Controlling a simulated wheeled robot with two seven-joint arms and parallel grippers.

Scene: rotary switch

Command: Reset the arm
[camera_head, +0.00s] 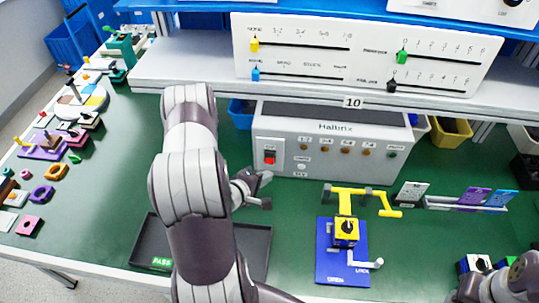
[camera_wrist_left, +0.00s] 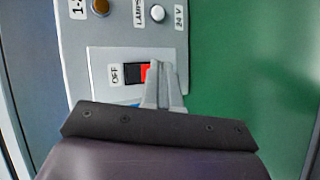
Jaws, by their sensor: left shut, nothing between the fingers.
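My left gripper (camera_head: 258,187) is in front of the lower left of the white Haltrix box (camera_head: 330,150), below its red and black rocker switch (camera_head: 270,157). In the left wrist view the gripper's fingers (camera_wrist_left: 163,72) are together and empty. My left arm comes in across the middle left of the table. My right gripper is not in view; only part of my right arm shows at the lower right.
A black tray (camera_head: 258,240) lies partly behind my left arm. A yellow frame (camera_head: 372,192) is behind that. Several small parts line the left table edge. Green table is clear between.

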